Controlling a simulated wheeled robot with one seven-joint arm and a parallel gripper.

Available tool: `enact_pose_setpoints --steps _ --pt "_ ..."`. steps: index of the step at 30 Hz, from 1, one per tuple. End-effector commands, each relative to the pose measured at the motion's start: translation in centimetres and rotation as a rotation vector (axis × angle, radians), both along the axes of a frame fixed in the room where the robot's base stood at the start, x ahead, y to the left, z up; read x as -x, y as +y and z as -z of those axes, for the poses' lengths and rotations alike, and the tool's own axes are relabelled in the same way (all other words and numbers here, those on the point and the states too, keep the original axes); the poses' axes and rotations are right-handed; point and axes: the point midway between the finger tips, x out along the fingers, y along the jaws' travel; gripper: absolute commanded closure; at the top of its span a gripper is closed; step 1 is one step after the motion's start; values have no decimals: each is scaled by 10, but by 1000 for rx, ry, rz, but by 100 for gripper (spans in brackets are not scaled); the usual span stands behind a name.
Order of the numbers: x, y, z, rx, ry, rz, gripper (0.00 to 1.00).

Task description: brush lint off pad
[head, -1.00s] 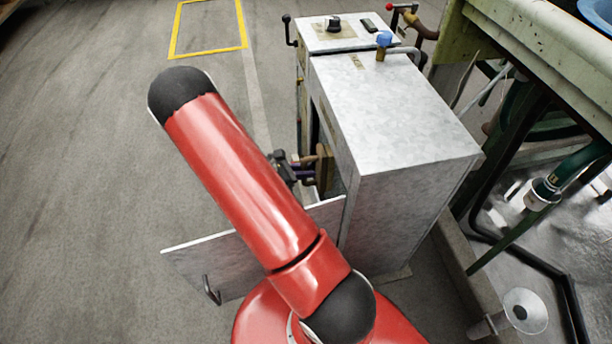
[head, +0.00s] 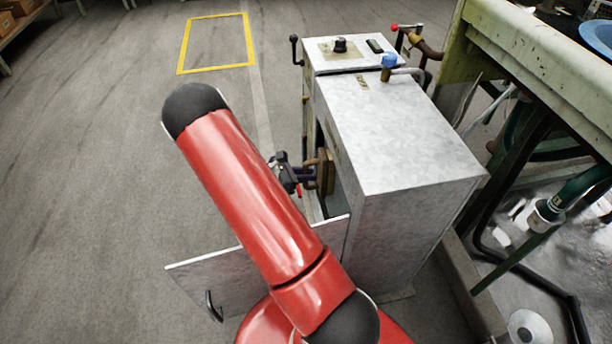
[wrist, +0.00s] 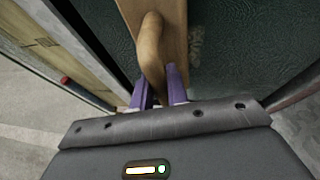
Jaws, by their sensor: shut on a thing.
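My gripper (wrist: 158,86) is shut on the handle of a wooden brush (wrist: 152,45), with its purple fingers on either side of the handle. In the head view my gripper (head: 298,174) and the brush (head: 325,172) are at the open front of the grey metal cabinet (head: 405,150). The pad (wrist: 245,50) is a dark green, textured surface behind the brush in the wrist view. A pale brownish lint patch (wrist: 195,45) shows on it, just right of the brush. The brush's underside is hidden, so I cannot tell whether it touches the pad.
The cabinet's open door (head: 235,275) sticks out left, below my arm. A blue-capped valve (head: 388,65) and a control panel (head: 342,48) are on top. A green bench (head: 540,70) with pipework stands right. The floor at left (head: 90,180) is clear.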

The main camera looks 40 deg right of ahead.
Motion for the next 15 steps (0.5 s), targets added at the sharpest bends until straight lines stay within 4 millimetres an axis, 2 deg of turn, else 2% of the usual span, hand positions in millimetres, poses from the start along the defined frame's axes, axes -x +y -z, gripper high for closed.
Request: enact_pose_setpoints --steps 1,3,7,15 --pt "0 -1 -8 1 -1 0 100" --pt "0 -1 -11 1 0 0 100" --pt "4 0 -10 1 0 0 100" --pt "25 9 -10 3 2 0 100"
